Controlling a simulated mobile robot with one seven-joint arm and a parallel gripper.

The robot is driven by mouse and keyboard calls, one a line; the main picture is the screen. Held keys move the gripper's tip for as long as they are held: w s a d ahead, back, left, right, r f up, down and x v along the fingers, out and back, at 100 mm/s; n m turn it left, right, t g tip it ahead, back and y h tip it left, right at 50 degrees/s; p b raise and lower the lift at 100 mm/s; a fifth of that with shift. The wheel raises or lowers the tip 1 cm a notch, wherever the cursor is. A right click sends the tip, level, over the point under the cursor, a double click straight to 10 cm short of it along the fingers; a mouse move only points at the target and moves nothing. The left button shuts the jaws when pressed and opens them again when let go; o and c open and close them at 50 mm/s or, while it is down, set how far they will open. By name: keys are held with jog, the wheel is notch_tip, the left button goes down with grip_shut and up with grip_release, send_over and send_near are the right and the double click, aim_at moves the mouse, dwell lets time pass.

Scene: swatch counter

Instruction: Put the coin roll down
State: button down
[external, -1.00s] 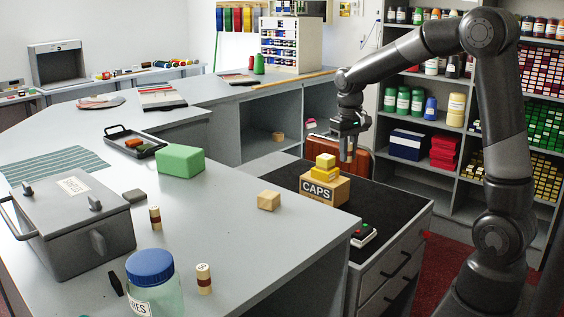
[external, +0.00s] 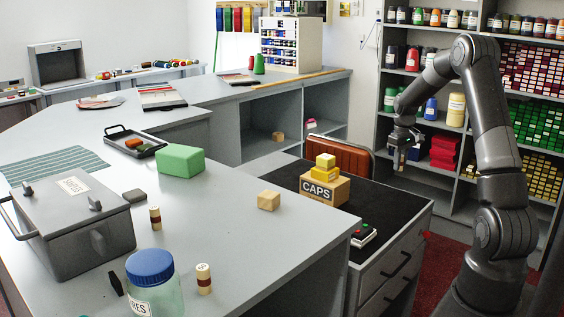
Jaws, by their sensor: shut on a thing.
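My gripper (external: 403,152) is at the right, in the air beyond the far right edge of the black-topped drawer cabinet. It points down and is shut on a small, mostly hidden thing, which I take to be the coin roll (external: 401,166). Only a small light-brown part of it shows under the fingers, with nothing seen touching it from below. Two small banded cylinders stand upright on the grey counter: one (external: 155,217) beside the grey lidded box, the other (external: 204,279) next to the blue-lidded jar.
The CAPS box (external: 325,190), with yellow blocks stacked on it, stands on the black cabinet top (external: 385,197). A small device with buttons (external: 363,235) lies near its front. A brown chair back (external: 340,157) is behind. Shelves fill the right. The counter's middle has free room.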

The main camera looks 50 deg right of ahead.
send_over(365, 196)
jog(key=f, duration=0.6)
jog(key=shift+w+d+f, duration=0.1)
jog(key=shift+d+f, duration=0.1)
jog(key=shift+f, duration=2.2)
jog(key=shift+f, duration=0.1)
jog(key=c, duration=1.2)
grip_release()
jog(key=shift+c, duration=0.2)
